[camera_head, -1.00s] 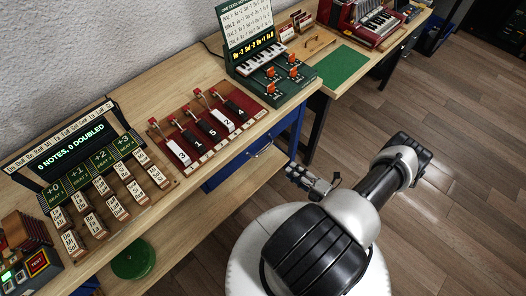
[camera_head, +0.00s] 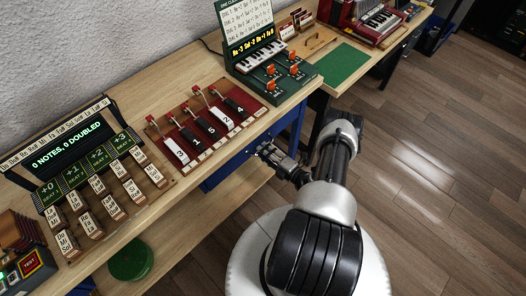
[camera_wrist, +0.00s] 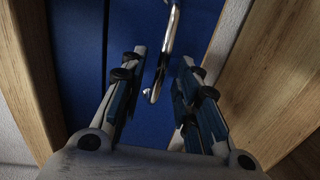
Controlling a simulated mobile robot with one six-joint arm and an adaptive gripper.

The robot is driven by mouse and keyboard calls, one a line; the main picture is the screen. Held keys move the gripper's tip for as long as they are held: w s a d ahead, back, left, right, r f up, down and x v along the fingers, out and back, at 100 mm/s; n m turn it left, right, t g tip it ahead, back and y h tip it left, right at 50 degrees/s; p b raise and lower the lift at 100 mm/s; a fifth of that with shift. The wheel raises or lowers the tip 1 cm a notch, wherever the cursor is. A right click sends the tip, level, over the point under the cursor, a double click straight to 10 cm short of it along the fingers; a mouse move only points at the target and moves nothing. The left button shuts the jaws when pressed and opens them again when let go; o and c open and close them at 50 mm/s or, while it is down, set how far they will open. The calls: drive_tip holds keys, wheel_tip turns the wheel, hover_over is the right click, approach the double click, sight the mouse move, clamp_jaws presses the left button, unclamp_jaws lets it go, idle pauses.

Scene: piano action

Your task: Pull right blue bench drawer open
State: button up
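The right blue bench drawer (camera_head: 234,164) is under the bench top, its front partly hidden by my arm in the head view. In the wrist view its blue front (camera_wrist: 200,22) fills the middle, with a metal bar handle (camera_wrist: 168,45) standing out from it. My gripper (camera_head: 266,150) is close in front of the drawer. In the wrist view my gripper (camera_wrist: 160,75) is open, its two fingers apart on either side of the handle's near end. I see no finger touching the handle. The drawer looks closed.
The wooden bench top (camera_head: 190,203) overhangs the drawer, and a lower shelf (camera_head: 183,226) runs beneath. A green round stool seat (camera_head: 131,259) is at the lower left. Key panels (camera_head: 205,125) stand on the bench. The floor to the right is clear.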

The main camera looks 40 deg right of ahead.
drive_tip(key=shift+w+f, duration=0.1)
drive_tip(key=shift+w, duration=0.7)
drive_tip(key=shift+c, duration=0.3)
clamp_jaws()
